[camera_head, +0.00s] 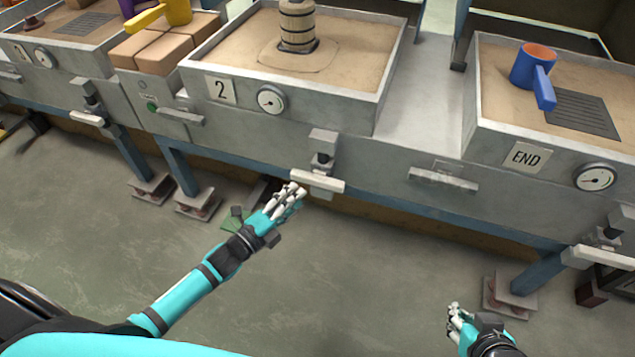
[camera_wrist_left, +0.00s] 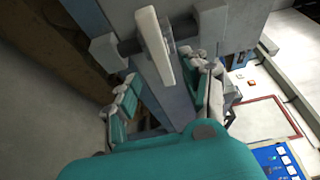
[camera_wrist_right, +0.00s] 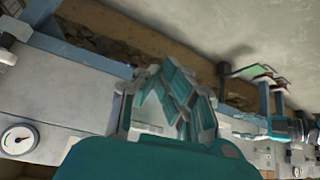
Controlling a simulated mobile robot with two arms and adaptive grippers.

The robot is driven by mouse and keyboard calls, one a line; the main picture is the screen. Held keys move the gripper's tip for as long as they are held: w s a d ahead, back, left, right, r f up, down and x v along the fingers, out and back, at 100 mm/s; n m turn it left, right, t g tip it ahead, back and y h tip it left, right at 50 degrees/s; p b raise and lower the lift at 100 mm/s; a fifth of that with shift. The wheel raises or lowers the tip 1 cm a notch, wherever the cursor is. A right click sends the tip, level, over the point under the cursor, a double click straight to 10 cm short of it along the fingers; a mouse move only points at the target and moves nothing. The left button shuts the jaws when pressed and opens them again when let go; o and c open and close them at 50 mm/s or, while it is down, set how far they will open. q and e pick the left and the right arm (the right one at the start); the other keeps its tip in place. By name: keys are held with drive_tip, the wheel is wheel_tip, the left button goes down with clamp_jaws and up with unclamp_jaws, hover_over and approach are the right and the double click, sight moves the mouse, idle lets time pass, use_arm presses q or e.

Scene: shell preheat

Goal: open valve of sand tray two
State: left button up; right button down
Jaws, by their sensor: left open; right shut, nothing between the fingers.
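Sand tray two (camera_head: 385,80) bears a plate with the number 2 and a round gauge. Its valve has a white bar handle (camera_head: 318,181) under a grey bracket on the front. My left gripper (camera_head: 292,194) is open at the left end of this handle. In the left wrist view the handle (camera_wrist_left: 153,45) stands just ahead of the gap between the open fingers (camera_wrist_left: 168,75). I cannot tell whether they touch it. My right gripper (camera_head: 455,311) is shut and empty, low over the floor, well away from the valve. Its fingers also show in the right wrist view (camera_wrist_right: 165,85).
A wooden barrel-like piece (camera_head: 298,25) stands in tray two's sand. The END tray (camera_head: 470,95) holds a blue cup (camera_head: 528,66). Blue legs (camera_head: 178,165) support the bench. The floor in front is largely free.

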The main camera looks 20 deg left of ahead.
sight(314, 184)
use_arm(q)
drive_tip(key=b+x, duration=0.1)
drive_tip(key=x, duration=0.6)
drive_tip(key=shift+w+d, duration=0.1)
drive_tip(key=shift+w, duration=0.15)
drive_tip(key=shift+w+d, duration=0.25)
drive_tip(key=shift+w, duration=0.25)
use_arm(e)
drive_tip(key=w+a+r+t+y, duration=0.1)
drive_tip(key=w+a+r+t, duration=0.1)
drive_tip(key=w+r+t, duration=0.3)
drive_tip(key=shift+w+a+r+y, duration=0.3)
drive_tip(key=shift+w+r, duration=0.1)
drive_tip(key=shift+w, duration=0.35)
use_arm(q)
clamp_jaws()
drive_tip(key=shift+b, duration=0.3)
